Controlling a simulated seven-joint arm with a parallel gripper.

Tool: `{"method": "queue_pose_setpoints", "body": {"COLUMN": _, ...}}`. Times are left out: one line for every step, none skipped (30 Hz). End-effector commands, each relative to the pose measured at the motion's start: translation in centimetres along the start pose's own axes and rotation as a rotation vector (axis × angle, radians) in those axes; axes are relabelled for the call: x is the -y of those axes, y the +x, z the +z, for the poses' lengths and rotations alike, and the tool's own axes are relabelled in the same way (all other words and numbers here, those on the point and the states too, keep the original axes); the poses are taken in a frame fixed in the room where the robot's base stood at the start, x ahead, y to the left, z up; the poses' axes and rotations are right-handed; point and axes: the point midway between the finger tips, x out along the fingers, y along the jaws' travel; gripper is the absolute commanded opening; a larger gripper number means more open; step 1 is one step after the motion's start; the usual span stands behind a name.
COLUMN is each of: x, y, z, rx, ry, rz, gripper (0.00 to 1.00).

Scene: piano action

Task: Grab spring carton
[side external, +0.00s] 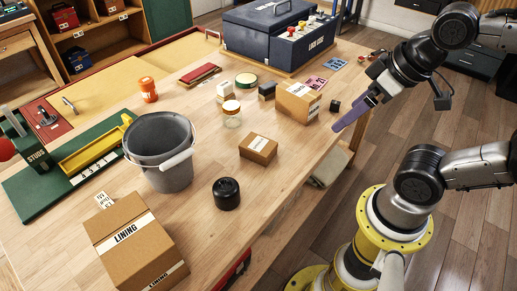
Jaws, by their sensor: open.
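Several brown cardboard cartons stand on the wooden table. One carton with a white label (298,103) stands near the right edge of the table, and a smaller carton (258,150) stands nearer the middle. Their labels are too small to read, so I cannot tell which is the spring carton. A large carton (135,246) at the front left reads "LINING". My gripper (340,127), with purple fingers, is open and empty near the table's right edge. It is to the right of the labelled carton and apart from it.
A grey bucket (161,166), a black round container (226,194) and a glass jar (231,116) stand on the table. A small black block (335,106) is close to my gripper. A dark blue toolbox (279,37) is at the back. Bare wood surrounds the smaller carton.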

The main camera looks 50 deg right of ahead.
Motion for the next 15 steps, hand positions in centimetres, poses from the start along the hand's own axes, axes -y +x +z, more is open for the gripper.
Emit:
{"method": "queue_pose_setpoints", "body": {"x": 0.0, "y": -0.2, "z": -0.3, "rx": -0.009, "ry": -0.012, "rz": 0.000, "gripper": 1.00}}
{"method": "queue_pose_setpoints", "body": {"x": 0.0, "y": -0.5, "z": -0.8, "rx": -0.020, "ry": -0.016, "rz": 0.000, "gripper": 1.00}}
{"method": "queue_pose_setpoints", "body": {"x": 0.0, "y": -0.9, "z": -1.5, "rx": -0.032, "ry": -0.023, "rz": 0.000, "gripper": 1.00}}
{"method": "queue_pose_setpoints", "body": {"x": 0.0, "y": -1.1, "z": -2.1, "rx": -0.036, "ry": -0.029, "rz": 0.001, "gripper": 1.00}}
{"method": "queue_pose_setpoints", "body": {"x": 0.0, "y": -1.2, "z": -2.9, "rx": -0.035, "ry": -0.036, "rz": 0.001, "gripper": 1.00}}
{"method": "queue_pose_setpoints", "body": {"x": 0.0, "y": -1.2, "z": -4.0, "rx": -0.029, "ry": -0.045, "rz": 0.001, "gripper": 1.00}}
{"method": "queue_pose_setpoints", "body": {"x": -0.1, "y": -1.1, "z": -5.0, "rx": -0.020, "ry": -0.051, "rz": 0.001, "gripper": 1.00}}
{"method": "queue_pose_setpoints", "body": {"x": -0.1, "y": -0.9, "z": -5.9, "rx": -0.011, "ry": -0.057, "rz": 0.001, "gripper": 1.00}}
{"method": "queue_pose_setpoints", "body": {"x": -0.1, "y": -0.5, "z": -7.1, "rx": 0.005, "ry": -0.066, "rz": 0.001, "gripper": 1.00}}
{"method": "queue_pose_setpoints", "body": {"x": -0.1, "y": -0.2, "z": -8.0, "rx": 0.017, "ry": -0.072, "rz": 0.001, "gripper": 1.00}}
{"method": "queue_pose_setpoints", "body": {"x": -0.1, "y": 0.3, "z": -8.9, "rx": 0.032, "ry": -0.077, "rz": 0.000, "gripper": 1.00}}
{"method": "queue_pose_setpoints", "body": {"x": -0.2, "y": 1.0, "z": -10.1, "rx": 0.053, "ry": -0.084, "rz": -0.001, "gripper": 1.00}}
{"method": "queue_pose_setpoints", "body": {"x": -0.2, "y": 1.6, "z": -11.0, "rx": 0.070, "ry": -0.089, "rz": -0.002, "gripper": 1.00}}
{"method": "queue_pose_setpoints", "body": {"x": -0.2, "y": 2.4, "z": -11.8, "rx": 0.088, "ry": -0.094, "rz": -0.003, "gripper": 1.00}}
{"method": "queue_pose_setpoints", "body": {"x": -0.3, "y": 3.4, "z": -12.9, "rx": 0.111, "ry": -0.100, "rz": -0.004, "gripper": 1.00}}
